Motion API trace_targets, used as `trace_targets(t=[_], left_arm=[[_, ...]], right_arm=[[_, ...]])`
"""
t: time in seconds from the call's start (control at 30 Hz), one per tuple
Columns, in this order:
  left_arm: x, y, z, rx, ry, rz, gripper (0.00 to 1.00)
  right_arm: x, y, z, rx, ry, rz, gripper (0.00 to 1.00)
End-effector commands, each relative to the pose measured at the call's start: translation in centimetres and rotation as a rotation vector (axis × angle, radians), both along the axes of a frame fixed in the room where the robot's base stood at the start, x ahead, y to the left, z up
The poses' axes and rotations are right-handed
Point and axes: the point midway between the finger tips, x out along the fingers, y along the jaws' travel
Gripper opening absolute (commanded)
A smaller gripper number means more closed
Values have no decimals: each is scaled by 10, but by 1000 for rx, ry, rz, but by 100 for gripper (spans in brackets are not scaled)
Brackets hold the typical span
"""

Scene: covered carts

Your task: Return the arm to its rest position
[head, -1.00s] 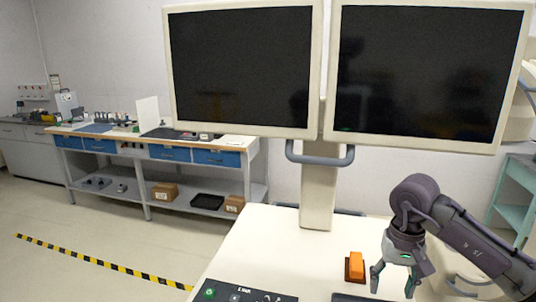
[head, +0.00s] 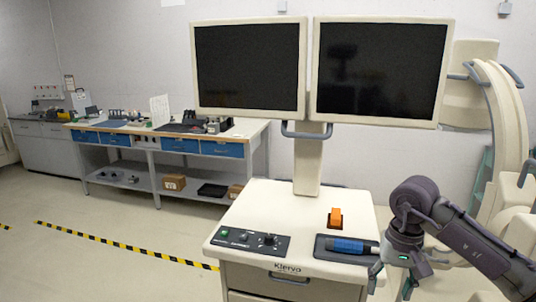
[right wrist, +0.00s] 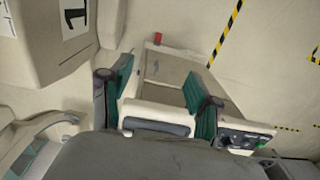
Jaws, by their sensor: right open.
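My right arm comes in from the right in the head view, bent, with its dark upper part over the right side of the white cart (head: 300,205). My right gripper (head: 391,283) points down at the cart's front right corner, open, with nothing seen between its fingers. In the right wrist view the two teal-padded fingers of the right gripper (right wrist: 158,80) stand apart, with pale surfaces beyond them. My left gripper is in neither view.
The cart carries twin dark monitors (head: 380,70), an orange block-like switch (head: 335,216), a control panel (head: 247,240) and a dark tray (head: 325,255) with a blue cylinder (head: 346,245). A workbench (head: 155,145) stands behind left. The floor (head: 110,255) at left is clear.

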Motion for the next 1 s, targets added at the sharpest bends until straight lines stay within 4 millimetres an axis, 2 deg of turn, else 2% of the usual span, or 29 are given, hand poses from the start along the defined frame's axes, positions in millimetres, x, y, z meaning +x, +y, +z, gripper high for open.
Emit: trace_targets(t=[0.17, 0.37, 0.57, 0.67, 0.77, 0.8, 0.87, 0.9, 0.97, 1.0], left_arm=[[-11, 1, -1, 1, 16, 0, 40], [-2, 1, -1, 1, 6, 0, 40], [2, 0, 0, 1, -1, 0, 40], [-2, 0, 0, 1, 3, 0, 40], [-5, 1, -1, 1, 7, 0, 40], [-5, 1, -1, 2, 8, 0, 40], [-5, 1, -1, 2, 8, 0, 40], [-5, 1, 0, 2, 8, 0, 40], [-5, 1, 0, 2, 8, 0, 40], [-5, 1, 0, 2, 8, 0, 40]], right_arm=[[1, 24, -19, 118, 45, -70, 62], [1, 61, -43, 304, 129, -207, 62], [3, 122, -74, 623, 343, -516, 62], [11, 154, -91, 825, 535, -783, 62], [28, 177, -119, 1049, 835, -1188, 62], [39, 178, -136, 1136, 993, -1398, 62], [54, 170, -173, 1244, 1252, -1742, 62], [60, 158, -201, 1292, 1410, -1958, 62], [62, 139, -242, 1334, 1605, -2225, 62], [59, 127, -269, -1275, -1624, 2251, 62]])
